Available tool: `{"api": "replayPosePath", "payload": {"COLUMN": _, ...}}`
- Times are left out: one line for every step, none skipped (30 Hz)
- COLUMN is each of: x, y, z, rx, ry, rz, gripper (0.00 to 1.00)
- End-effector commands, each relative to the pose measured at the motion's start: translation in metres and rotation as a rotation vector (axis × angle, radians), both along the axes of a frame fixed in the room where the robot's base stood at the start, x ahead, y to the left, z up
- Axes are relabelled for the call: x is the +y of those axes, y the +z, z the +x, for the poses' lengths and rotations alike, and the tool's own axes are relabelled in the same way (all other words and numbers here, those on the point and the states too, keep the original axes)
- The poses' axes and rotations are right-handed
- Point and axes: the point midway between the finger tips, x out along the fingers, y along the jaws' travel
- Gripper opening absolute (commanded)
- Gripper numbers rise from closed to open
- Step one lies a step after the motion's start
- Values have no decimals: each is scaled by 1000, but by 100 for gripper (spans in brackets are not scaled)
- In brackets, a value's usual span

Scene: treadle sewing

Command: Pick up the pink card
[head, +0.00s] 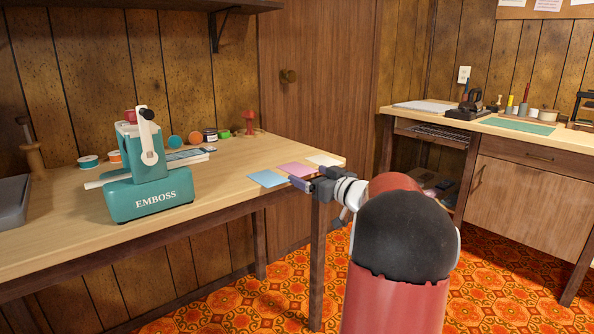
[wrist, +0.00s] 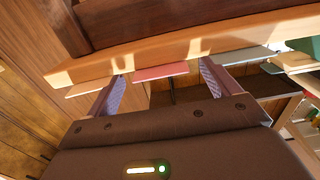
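The pink card (head: 295,169) lies flat at the near edge of the wooden table (head: 230,163), between a blue card and a white card. In the wrist view the pink card (wrist: 160,71) sticks out past the table edge. My gripper (head: 310,181) is at that edge, just in front of the cards. In the wrist view its two fingers (wrist: 162,75) are spread wide, one to each side of the pink card, with clear gaps. Nothing is held. The head view partly hides the card's near end behind the gripper.
The blue card (head: 267,178) and the white card (head: 325,160) lie close on either side. A teal embosser (head: 150,185) stands on the table to the left. Thread spools and jars sit behind. A second bench (head: 500,128) is at the right, with open floor between.

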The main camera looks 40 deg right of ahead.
Motion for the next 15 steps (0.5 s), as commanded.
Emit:
{"api": "replayPosePath", "payload": {"x": 0, "y": 0, "z": 0, "rx": 0, "ry": 0, "rz": 0, "gripper": 81}}
{"api": "replayPosePath", "payload": {"x": 0, "y": 0, "z": 0, "rx": 0, "ry": 0, "rz": 0, "gripper": 77}}
{"api": "replayPosePath", "payload": {"x": 0, "y": 0, "z": 0, "rx": 0, "ry": 0, "rz": 0, "gripper": 72}}
{"api": "replayPosePath", "payload": {"x": 0, "y": 0, "z": 0, "rx": 0, "ry": 0, "rz": 0, "gripper": 68}}
{"api": "replayPosePath", "payload": {"x": 0, "y": 0, "z": 0, "rx": 0, "ry": 0, "rz": 0, "gripper": 64}}
{"api": "replayPosePath", "payload": {"x": 0, "y": 0, "z": 0, "rx": 0, "ry": -1, "rz": 0, "gripper": 59}}
{"api": "replayPosePath", "payload": {"x": 0, "y": 0, "z": 0, "rx": 0, "ry": -1, "rz": 0, "gripper": 55}}
{"api": "replayPosePath", "payload": {"x": 0, "y": 0, "z": 0, "rx": 0, "ry": -1, "rz": 0, "gripper": 51}}
{"api": "replayPosePath", "payload": {"x": 0, "y": 0, "z": 0, "rx": 0, "ry": -1, "rz": 0, "gripper": 46}}
{"api": "replayPosePath", "payload": {"x": 0, "y": 0, "z": 0, "rx": 0, "ry": -1, "rz": 0, "gripper": 42}}
{"api": "replayPosePath", "payload": {"x": 0, "y": 0, "z": 0, "rx": 0, "ry": -1, "rz": 0, "gripper": 41}}
{"api": "replayPosePath", "payload": {"x": 0, "y": 0, "z": 0, "rx": 0, "ry": -1, "rz": 0, "gripper": 41}}
{"api": "replayPosePath", "payload": {"x": 0, "y": 0, "z": 0, "rx": 0, "ry": -1, "rz": 0, "gripper": 41}}
{"api": "replayPosePath", "payload": {"x": 0, "y": 0, "z": 0, "rx": 0, "ry": -1, "rz": 0, "gripper": 38}}
{"api": "replayPosePath", "payload": {"x": 0, "y": 0, "z": 0, "rx": 0, "ry": -1, "rz": 0, "gripper": 38}}
